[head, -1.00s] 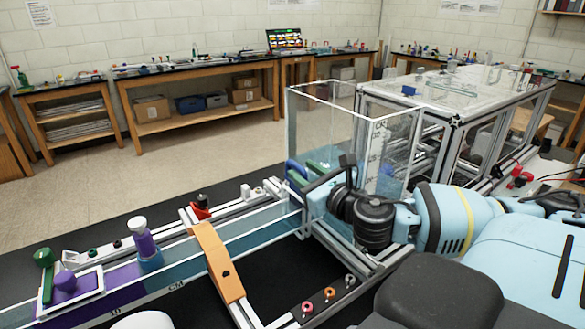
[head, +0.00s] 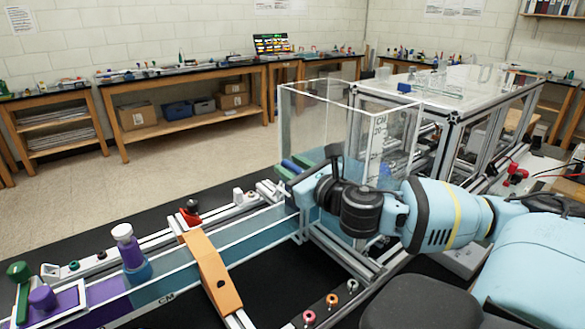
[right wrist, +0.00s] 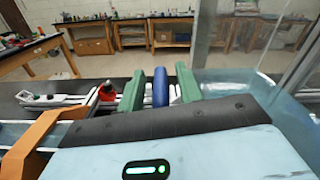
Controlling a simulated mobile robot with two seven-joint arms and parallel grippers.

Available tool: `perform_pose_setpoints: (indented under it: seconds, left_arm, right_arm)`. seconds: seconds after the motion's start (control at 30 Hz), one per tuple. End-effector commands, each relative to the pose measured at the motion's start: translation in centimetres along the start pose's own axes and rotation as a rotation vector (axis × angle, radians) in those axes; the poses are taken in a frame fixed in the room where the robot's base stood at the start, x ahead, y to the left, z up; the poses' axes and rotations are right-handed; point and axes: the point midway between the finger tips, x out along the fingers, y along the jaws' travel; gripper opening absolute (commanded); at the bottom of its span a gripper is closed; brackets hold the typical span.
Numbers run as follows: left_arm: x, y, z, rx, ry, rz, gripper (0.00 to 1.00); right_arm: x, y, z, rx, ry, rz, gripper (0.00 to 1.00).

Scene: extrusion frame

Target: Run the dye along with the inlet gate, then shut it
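The blue handle (right wrist: 160,87), which I take for the inlet gate's, stands between my right gripper's two green fingers (right wrist: 160,95). Narrow gaps show on both sides of it. In the head view my right gripper (head: 294,168) is at the channel's end by the clear tank (head: 300,120). The gate's plate is hidden there. A purple and white bottle (head: 130,247) stands at the clear channel (head: 185,277). Purple dye (head: 105,292) colours the channel's left part, with paler blue water to its right. My left gripper is out of view.
An orange bridge piece (head: 212,272) crosses the channel. A red-based knob (head: 190,213) stands on the rail behind. Purple and green fittings (head: 43,297) sit at the left end. Several coloured rings (head: 332,299) lie in front of the tank. A framed bench (head: 460,90) stands beyond.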

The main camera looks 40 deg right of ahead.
Motion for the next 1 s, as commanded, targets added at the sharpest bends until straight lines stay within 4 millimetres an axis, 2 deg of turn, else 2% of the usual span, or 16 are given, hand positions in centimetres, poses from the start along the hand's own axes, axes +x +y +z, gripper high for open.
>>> perform_pose_setpoints:
  seconds: [0.03,0.2,0.27,0.5,0.73,1.0]
  left_arm:
    - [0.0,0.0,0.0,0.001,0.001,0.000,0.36]
    - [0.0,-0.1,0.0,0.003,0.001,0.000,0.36]
    - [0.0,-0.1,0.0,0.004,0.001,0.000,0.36]
    - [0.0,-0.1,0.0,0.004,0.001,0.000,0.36]
    - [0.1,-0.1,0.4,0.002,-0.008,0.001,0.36]
    - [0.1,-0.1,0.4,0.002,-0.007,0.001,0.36]
  right_arm:
    - [0.0,0.0,0.0,0.000,0.000,0.000,0.28]
    - [0.0,0.0,0.0,0.000,0.000,0.000,0.06]
    - [0.0,0.0,0.0,0.000,0.000,-0.001,0.00]
    - [0.0,0.0,-0.1,0.000,0.000,-0.001,0.00]
    - [0.0,0.4,-2.3,-0.001,0.004,-0.001,0.00]
    - [0.0,0.5,-2.6,-0.001,0.007,0.000,0.00]
